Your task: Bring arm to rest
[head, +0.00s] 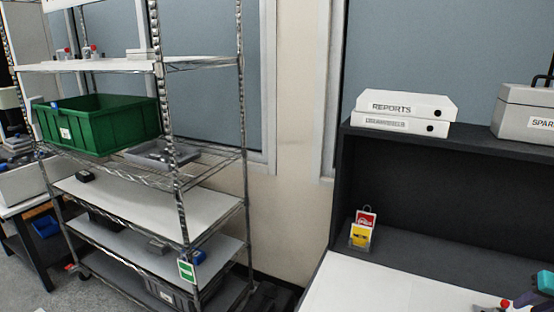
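Neither my arm nor my gripper can be made out in the head view. The task names no other object. Whether my gripper is open, shut or holding something is not shown.
A wire shelf rack (178,205) with a green bin (98,127) stands at left. At right, a dark desk hutch (450,142) carries two REPORTS binders (405,106) and a grey toolbox (527,105). A card holder (362,232) stands below. Small partly cut-off items (538,290) lie bottom right.

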